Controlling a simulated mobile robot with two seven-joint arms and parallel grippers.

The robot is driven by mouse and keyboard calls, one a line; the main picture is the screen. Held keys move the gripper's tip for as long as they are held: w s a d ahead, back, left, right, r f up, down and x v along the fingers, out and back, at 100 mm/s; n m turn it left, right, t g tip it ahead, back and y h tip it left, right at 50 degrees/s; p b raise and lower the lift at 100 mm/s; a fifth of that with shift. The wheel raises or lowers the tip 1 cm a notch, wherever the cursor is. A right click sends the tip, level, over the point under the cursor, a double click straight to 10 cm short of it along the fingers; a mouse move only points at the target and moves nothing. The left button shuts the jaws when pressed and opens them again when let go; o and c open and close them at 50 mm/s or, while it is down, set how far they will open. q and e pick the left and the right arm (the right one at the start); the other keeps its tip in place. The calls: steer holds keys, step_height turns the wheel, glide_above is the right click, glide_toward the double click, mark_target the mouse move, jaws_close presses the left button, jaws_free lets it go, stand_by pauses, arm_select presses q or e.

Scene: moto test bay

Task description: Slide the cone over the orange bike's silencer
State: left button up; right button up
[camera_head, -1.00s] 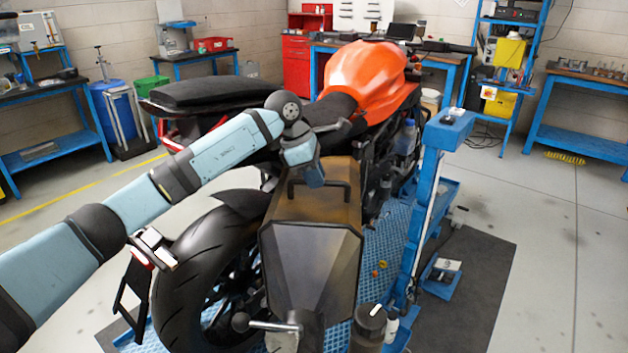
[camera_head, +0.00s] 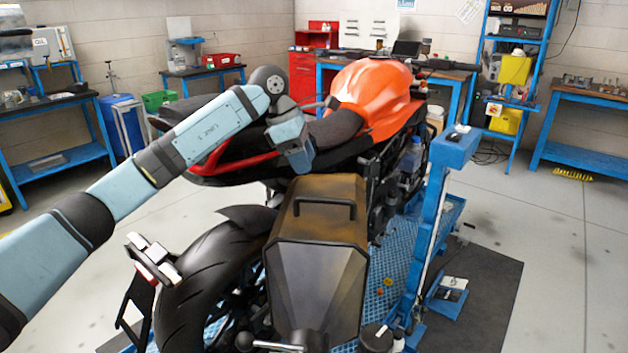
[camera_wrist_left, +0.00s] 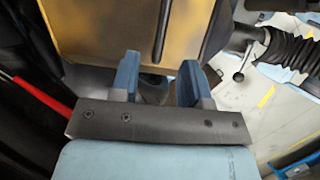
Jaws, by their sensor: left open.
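The orange bike (camera_head: 375,100) stands in the middle of the head view, its rear wheel (camera_head: 215,275) towards me. A brown, tapered box with a dark handle (camera_head: 312,225) stands beside the wheel and hides much of the bike's rear side. I cannot make out the silencer or clearly identify the cone. My left gripper (camera_head: 301,166) is above the box's far end, left of the handle. In the left wrist view my left gripper (camera_wrist_left: 158,76) is open, and a dark round part shows between its blue fingers. A yellow-brown surface (camera_wrist_left: 105,25) lies just past them.
A blue post (camera_head: 433,210) stands right of the bike, on a blue platform. A dark, capped cylinder (camera_head: 375,339) is at the bottom edge. Blue workbenches (camera_head: 585,161) and a red cabinet (camera_head: 305,71) line the walls. The grey floor at right is mostly clear.

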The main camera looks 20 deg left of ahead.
arm_select(q)
steer(key=v, duration=0.5)
steer(key=shift+f, duration=0.1)
stand_by(0.3)
